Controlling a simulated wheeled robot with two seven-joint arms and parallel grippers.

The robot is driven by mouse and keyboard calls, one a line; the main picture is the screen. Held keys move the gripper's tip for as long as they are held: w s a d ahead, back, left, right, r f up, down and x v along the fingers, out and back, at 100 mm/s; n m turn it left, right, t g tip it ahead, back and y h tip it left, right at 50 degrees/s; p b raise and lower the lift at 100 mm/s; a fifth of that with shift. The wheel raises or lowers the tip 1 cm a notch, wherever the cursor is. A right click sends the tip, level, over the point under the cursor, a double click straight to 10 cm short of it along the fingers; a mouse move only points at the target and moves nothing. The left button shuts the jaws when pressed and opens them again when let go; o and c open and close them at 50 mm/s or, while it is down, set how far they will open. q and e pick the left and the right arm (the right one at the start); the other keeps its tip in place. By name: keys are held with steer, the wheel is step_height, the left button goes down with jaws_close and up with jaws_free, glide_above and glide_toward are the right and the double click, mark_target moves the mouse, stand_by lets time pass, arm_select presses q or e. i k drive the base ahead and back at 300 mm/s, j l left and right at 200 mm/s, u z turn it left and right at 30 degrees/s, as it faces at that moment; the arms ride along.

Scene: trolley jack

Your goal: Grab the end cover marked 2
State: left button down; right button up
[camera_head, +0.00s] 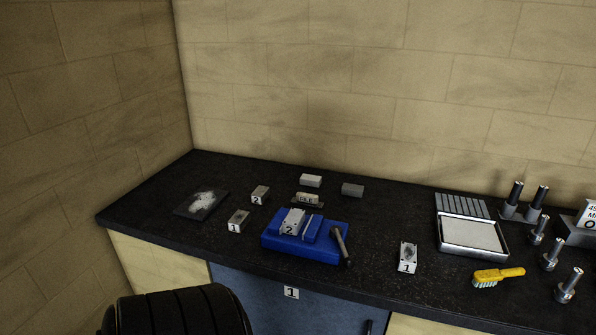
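Two grey metal blocks carry a label 2. One block marked 2 (260,194) lies on the black worktop behind the blue fixture, to its left. The other block marked 2 (292,221) sits in the blue fixture (318,252), next to a blue clamp piece and a dark handle (341,245). I cannot tell from this view which of them is the end cover. Similar blocks marked 1 lie to the left of the fixture (238,222) and to its right (408,257). Neither of my grippers is in view.
A dark plate with grey powder (203,205) lies at left. Small grey blocks (311,181) stand behind the fixture. A metal tray (472,236), a yellow brush (498,276) and several metal pins (569,286) are at right. Walls close the back and left.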

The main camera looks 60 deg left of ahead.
mark_target(293, 222)
steer(key=u, duration=1.95)
steer(key=i+l+u, duration=0.1)
steer(key=l, duration=0.6)
steer(key=l+u, duration=0.1)
steer(key=l, duration=0.55)
steer(key=i, duration=0.05)
